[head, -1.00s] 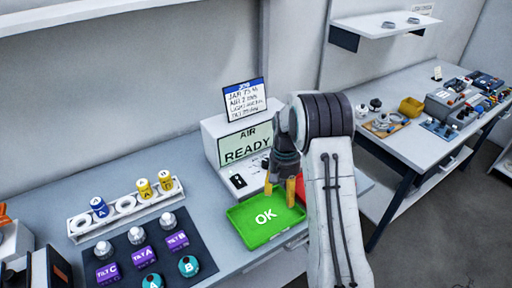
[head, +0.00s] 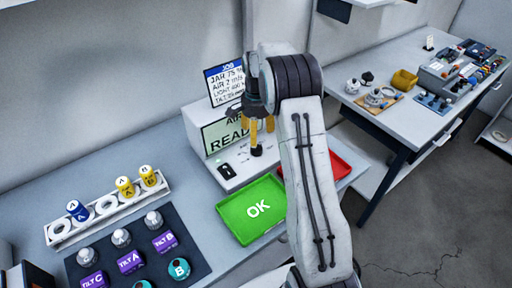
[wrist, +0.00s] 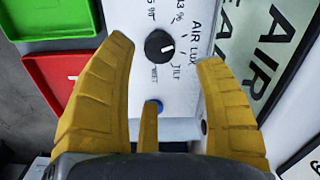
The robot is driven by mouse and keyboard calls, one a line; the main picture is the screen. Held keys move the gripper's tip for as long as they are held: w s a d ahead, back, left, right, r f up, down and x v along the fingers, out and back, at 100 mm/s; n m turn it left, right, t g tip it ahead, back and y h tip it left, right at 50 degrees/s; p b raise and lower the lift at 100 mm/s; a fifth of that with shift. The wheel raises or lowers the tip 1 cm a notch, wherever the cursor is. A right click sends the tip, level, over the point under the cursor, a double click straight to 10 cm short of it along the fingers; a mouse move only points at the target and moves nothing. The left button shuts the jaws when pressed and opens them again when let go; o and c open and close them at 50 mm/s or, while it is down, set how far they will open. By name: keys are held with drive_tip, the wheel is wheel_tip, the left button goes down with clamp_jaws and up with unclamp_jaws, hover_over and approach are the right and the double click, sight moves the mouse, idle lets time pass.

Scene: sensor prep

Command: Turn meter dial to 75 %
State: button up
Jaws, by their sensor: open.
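The meter (head: 190,122) is a white box with a pale green screen (head: 222,135) whose text, partly hidden by my arm, includes "READ". Its black round dial (wrist: 160,46) has a white pointer mark and shows in the wrist view, with labels AIR, LUX, TILT and WET around it. The pointer leans towards the right of that picture; its exact setting is hard to read. My gripper (head: 262,138) has yellow fingers and is open above the meter's front panel. In the wrist view its fingertips (wrist: 163,53) frame the dial, with no contact visible.
A green OK tray (head: 232,217) and a red tray (head: 332,165) lie before the meter. A job card (head: 222,87) stands behind it. At left are a white rack (head: 60,230) of jars and a dark mat (head: 200,262). A second table (head: 405,132) stands at right.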

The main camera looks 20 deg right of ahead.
sight(257, 148)
drive_tip(key=shift+s+f+m, duration=0.1)
drive_tip(key=shift+f+m, duration=0.05)
drive_tip(key=shift+m, duration=0.15)
drive_tip(key=shift+f, duration=0.35)
drive_tip(key=shift+f+p, duration=0.55)
drive_tip(key=shift+f, duration=2.6)
drive_tip(key=c, duration=1.2)
